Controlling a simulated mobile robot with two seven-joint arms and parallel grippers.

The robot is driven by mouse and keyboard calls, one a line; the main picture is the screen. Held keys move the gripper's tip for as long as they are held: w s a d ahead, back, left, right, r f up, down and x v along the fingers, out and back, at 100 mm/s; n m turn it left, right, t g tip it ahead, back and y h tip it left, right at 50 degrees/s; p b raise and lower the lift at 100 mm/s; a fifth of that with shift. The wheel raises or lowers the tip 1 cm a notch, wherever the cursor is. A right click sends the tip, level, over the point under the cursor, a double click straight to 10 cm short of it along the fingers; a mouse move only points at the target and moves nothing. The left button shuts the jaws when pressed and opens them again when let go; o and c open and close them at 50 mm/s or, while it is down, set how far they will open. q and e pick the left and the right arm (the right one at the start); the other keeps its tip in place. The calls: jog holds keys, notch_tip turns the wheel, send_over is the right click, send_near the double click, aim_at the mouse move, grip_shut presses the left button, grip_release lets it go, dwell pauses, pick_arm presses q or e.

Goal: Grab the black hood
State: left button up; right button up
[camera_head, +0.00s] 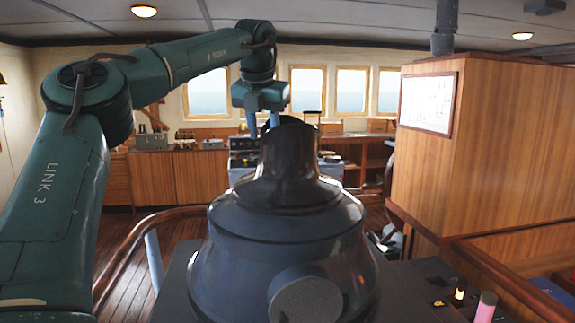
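The black hood (288,167) sits upright on top of a large rounded dark housing (280,255) in the middle of the head view. My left arm reaches over from the left, and my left gripper (263,122) points down at the hood's upper left edge. Its two pale blue fingers are apart, with a visible gap between them. The tip of the right-hand finger meets the hood's top edge in the picture and is partly hidden there. I cannot tell whether either finger touches the hood. My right gripper is not in view.
A wooden cabinet (490,150) with a framed chart (428,103) stands at the right. A console with a lit button (460,294) and a pink-topped lever (486,307) is at the lower right. A curved wooden handrail (135,245) runs at the left. Wooden counters line the back.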

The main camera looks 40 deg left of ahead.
pick_arm(q)
jog(key=shift+d, duration=0.1)
jog(key=shift+c, duration=0.4)
grip_shut()
jog(key=shift+r, duration=0.1)
dwell(0.8)
